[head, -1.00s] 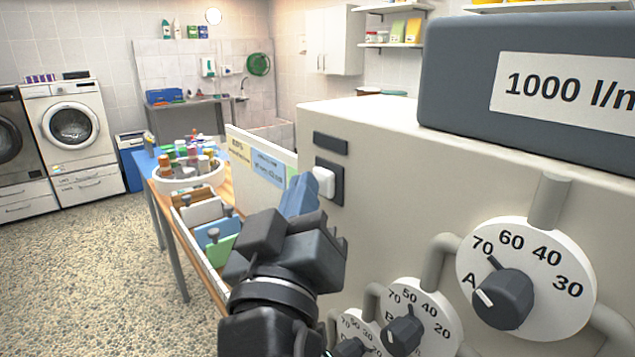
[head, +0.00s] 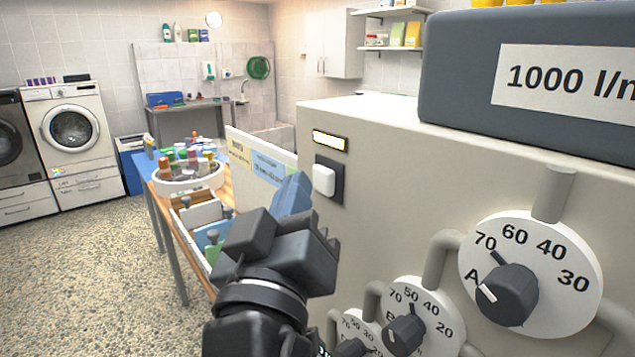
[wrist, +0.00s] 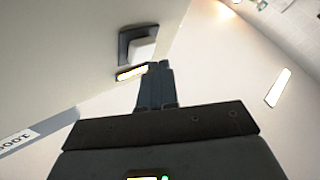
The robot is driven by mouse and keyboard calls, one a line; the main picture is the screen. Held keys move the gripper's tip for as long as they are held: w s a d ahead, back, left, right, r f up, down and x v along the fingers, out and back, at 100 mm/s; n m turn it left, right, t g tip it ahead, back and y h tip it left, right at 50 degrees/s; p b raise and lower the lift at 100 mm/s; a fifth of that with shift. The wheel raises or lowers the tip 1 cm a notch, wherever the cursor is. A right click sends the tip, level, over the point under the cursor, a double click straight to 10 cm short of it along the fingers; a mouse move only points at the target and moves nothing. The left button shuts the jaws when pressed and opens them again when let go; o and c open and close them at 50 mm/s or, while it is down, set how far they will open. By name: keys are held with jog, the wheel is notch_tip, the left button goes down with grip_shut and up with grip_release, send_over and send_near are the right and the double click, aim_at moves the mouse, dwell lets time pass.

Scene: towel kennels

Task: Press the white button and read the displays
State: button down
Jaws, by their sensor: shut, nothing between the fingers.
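The white button (head: 324,180) sits on a dark plate on the side of the beige cabinet (head: 400,150). It also shows in the wrist view (wrist: 142,48). Above it, a small window (head: 330,141) glows pale yellow, with no readable text; it shows in the wrist view too (wrist: 132,72). My gripper (head: 303,180) is shut and empty, its tips just left of the button in the head view and seemingly apart from it. Small green-lit marks (head: 323,349) show at the bottom edge, mostly hidden by my arm and unreadable.
Dials A (head: 530,275), B (head: 415,315) and C (head: 357,332) with black knobs and grey pipes stand right of my gripper. A dark box labelled "1000 l/m" (head: 530,85) sits on the cabinet. A table with a white tub (head: 190,183) stands left. Floor is clear at left.

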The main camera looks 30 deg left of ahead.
jog(key=s+a+b, duration=0.2)
jog(key=s, duration=0.3)
jog(key=shift+s+a+b, duration=0.15)
jog(key=shift+s+b, duration=0.15)
dwell(0.9)
